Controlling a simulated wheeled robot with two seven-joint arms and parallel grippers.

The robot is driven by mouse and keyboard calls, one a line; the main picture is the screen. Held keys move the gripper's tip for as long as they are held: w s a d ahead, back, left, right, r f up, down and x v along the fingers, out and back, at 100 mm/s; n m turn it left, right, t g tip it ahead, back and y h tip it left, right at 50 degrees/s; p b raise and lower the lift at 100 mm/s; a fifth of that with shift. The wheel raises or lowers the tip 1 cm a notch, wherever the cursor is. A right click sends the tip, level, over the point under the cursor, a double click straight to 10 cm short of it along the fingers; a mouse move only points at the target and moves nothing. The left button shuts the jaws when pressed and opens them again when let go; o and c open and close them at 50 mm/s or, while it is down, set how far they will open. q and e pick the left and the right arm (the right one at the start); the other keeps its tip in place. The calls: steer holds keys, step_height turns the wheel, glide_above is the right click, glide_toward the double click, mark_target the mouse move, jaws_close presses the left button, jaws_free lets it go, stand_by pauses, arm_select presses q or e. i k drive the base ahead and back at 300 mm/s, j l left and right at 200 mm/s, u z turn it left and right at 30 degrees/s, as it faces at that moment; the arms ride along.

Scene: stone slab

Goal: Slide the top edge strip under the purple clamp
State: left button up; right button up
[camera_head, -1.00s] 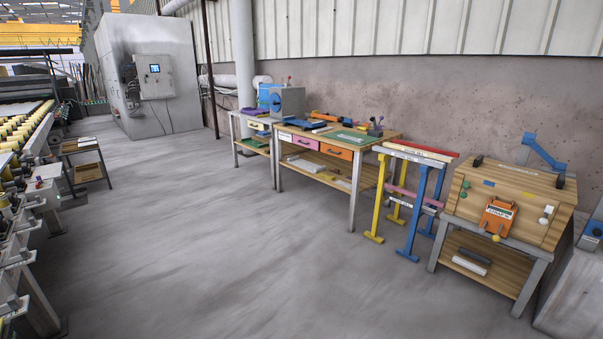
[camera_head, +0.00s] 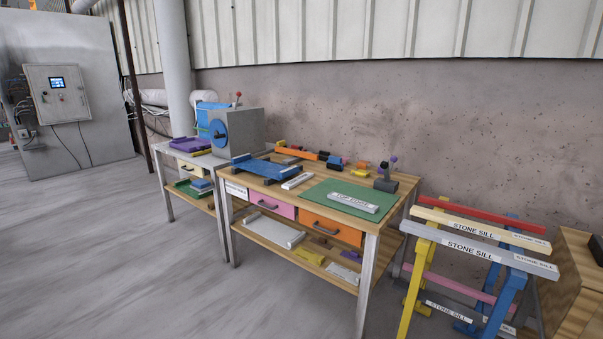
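The top edge strip (camera_head: 354,203) is a pale grey bar with a "TOP EDGE" label. It lies flat on a green mat (camera_head: 335,191) at the front right of the wooden workbench (camera_head: 285,203). A small dark clamp with purple knobs (camera_head: 386,178) stands on the bench behind the mat, to the right. The strip lies apart from it, in front and to the left. Whether this is the purple clamp meant is not certain at this size. Neither of my grippers shows in the head view.
A blue fixture (camera_head: 266,170) and another pale bar (camera_head: 297,181) lie left of the mat. A second table (camera_head: 172,157) adjoins on the left. Trestles with stone sills (camera_head: 470,246) stand right of the bench. The floor (camera_head: 110,250) in front is clear.

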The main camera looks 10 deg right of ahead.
mark_target(367, 206)
steer(key=i+j+z, duration=0.1)
steer(key=i+z, duration=0.3)
steer(key=i+j+z, duration=0.25)
steer(key=i+z, duration=0.15)
steer(key=i+j+z, duration=0.75)
steer(key=i+j, duration=0.1)
steer(key=j, duration=0.05)
